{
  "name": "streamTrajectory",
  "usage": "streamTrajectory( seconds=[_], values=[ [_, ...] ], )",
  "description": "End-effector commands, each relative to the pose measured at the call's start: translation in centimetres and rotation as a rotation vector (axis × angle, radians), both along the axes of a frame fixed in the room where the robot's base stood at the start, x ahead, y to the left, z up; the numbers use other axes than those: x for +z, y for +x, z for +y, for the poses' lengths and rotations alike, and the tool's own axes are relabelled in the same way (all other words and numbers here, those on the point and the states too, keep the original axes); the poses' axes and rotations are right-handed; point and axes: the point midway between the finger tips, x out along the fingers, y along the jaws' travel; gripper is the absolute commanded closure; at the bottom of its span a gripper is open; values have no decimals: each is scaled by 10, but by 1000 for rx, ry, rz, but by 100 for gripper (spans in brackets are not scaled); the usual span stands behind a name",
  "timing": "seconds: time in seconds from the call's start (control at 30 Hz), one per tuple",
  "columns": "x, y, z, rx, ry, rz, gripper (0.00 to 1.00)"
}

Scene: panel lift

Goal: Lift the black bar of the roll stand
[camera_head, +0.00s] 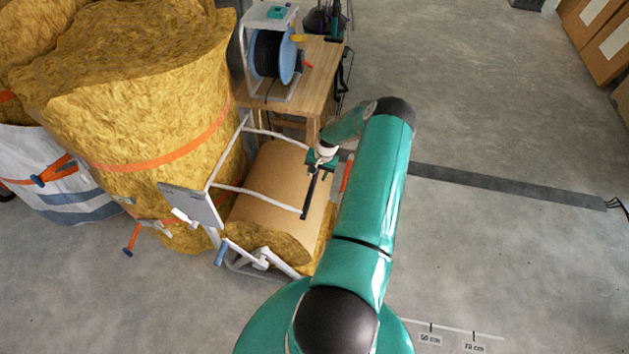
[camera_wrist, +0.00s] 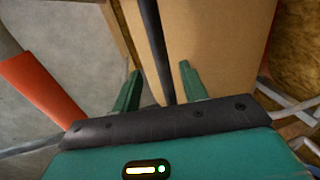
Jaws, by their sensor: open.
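The roll stand has a white frame (camera_head: 258,192) around a large brown-wrapped roll (camera_head: 262,220). Its black bar (camera_head: 308,197) lies across the front of the roll, joining the ends of the white arms. In the wrist view the black bar (camera_wrist: 152,32) runs away from me, between my two green fingers. My gripper (camera_head: 317,173) is at the far part of the bar in the head view. In the wrist view my gripper (camera_wrist: 160,70) is open, with a finger on either side of the bar and gaps visible. The bar's far end is hidden by my gripper.
Big yellow insulation rolls (camera_head: 150,110) stand left of the stand. A wooden table (camera_head: 318,75) with a cable spool (camera_head: 272,55) is behind it. An orange part (camera_wrist: 40,88) is at left in the wrist view. The floor (camera_head: 500,240) at right is mostly clear.

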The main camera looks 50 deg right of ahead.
Motion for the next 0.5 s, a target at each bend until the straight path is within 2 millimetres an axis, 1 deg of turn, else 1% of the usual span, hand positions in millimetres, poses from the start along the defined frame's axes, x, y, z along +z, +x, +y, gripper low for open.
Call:
streamTrajectory(
  seconds=[0.03, 0.2, 0.33, 0.5],
  values=[
    [-11, 2, 2, -1, 3, -1, 57],
    [-36, 7, 3, -1, 2, -1, 57],
    [-46, 9, 4, -1, 1, -2, 57],
    [-50, 10, 4, 0, -1, -1, 57]
  ],
)
